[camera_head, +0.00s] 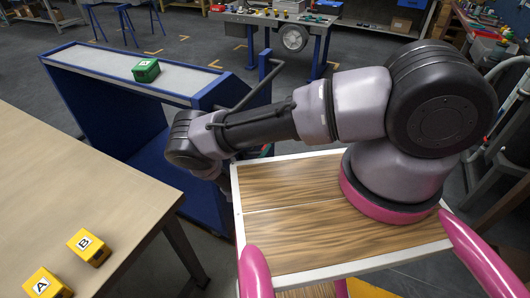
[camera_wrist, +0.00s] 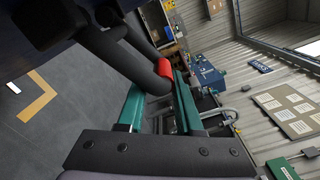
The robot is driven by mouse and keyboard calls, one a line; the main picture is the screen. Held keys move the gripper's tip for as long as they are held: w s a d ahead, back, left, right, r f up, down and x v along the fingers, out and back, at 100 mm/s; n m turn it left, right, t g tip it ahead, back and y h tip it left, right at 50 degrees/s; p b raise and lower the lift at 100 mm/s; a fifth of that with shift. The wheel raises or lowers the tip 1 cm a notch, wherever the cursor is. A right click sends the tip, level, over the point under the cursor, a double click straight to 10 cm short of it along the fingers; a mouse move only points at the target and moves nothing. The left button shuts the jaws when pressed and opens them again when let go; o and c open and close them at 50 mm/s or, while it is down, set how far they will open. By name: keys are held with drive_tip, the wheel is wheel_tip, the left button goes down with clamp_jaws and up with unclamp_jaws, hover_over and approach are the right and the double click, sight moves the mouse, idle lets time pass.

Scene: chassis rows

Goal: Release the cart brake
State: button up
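The blue cart (camera_head: 83,97) with a pale top stands at the upper left of the head view. Dark bars (camera_head: 252,85) rise at its right end. In the wrist view, dark tubes (camera_wrist: 122,55) cross the upper left, with a red piece (camera_wrist: 165,68) at their lower end, probably the brake lever's. My gripper (camera_wrist: 160,82) has two green fingers standing apart, with the red piece near their tips. I cannot tell whether they touch it. In the head view my arm mostly hides the gripper, low beside the cart's right end.
A green box (camera_head: 146,70) sits on the cart's top. A tan table (camera_head: 70,170) with yellow boxes B (camera_head: 88,247) and A (camera_head: 46,284) is at the left. A workbench (camera_head: 275,22) with a vise stands behind. Grey floor lies between.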

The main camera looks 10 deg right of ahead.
drive_tip(key=o, duration=0.3)
drive_tip(key=shift+a, duration=0.2)
drive_tip(key=shift+d, duration=0.1)
drive_tip(key=v, duration=1)
drive_tip(key=shift+s+a, duration=0.25)
drive_tip(key=shift+s, duration=0.05)
drive_tip(key=shift+c, duration=0.2)
